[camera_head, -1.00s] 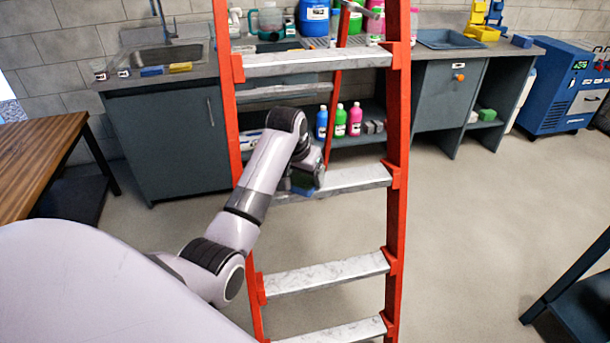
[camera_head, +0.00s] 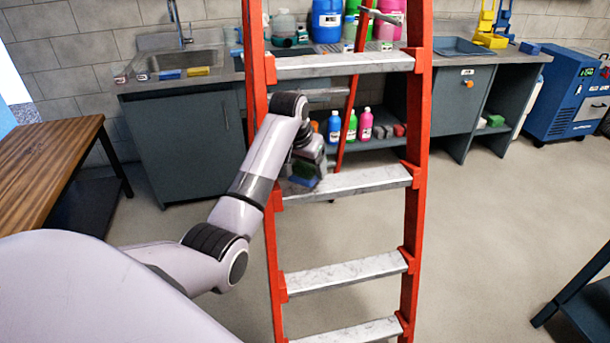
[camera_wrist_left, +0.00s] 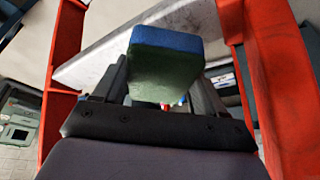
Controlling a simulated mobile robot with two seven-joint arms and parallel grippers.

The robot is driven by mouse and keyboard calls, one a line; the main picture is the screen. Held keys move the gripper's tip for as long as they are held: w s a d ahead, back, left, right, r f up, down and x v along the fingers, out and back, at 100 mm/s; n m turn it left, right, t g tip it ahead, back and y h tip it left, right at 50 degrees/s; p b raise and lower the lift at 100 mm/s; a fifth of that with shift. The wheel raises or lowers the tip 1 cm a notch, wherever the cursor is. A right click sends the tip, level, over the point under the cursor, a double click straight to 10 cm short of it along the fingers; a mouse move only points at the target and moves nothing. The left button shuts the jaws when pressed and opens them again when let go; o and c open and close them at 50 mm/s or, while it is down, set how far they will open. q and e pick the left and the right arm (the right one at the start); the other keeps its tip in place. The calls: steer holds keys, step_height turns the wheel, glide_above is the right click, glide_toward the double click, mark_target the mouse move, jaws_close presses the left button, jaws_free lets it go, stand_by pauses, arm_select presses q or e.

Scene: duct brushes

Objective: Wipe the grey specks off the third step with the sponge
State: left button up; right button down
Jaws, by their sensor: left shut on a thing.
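The red ladder has pale, grey-marbled steps; the third step from the bottom (camera_head: 368,178) spans the two rails. My left gripper (camera_head: 307,165) is at the left part of this step. It is shut on the sponge (camera_head: 303,179), which is green with a blue face. In the left wrist view the sponge (camera_wrist_left: 165,68) sits between the fingers of the left gripper (camera_wrist_left: 160,88), in front of the pale step (camera_wrist_left: 100,60). I cannot tell for sure whether the sponge touches the step. Grey specks cannot be told clearly from the marbling. My right gripper is not in view.
The ladder's left rail (camera_head: 258,90) is close beside my left arm, and the right rail (camera_head: 416,150) stands farther right. A counter with a sink (camera_head: 180,62) and bottles is behind. A wooden table (camera_head: 45,165) is at left. Open floor (camera_head: 490,220) lies right of the ladder.

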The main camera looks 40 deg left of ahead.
mark_target(306, 165)
arm_select(q)
steer(key=shift+r, duration=2.15)
steer(key=shift+f, duration=0.1)
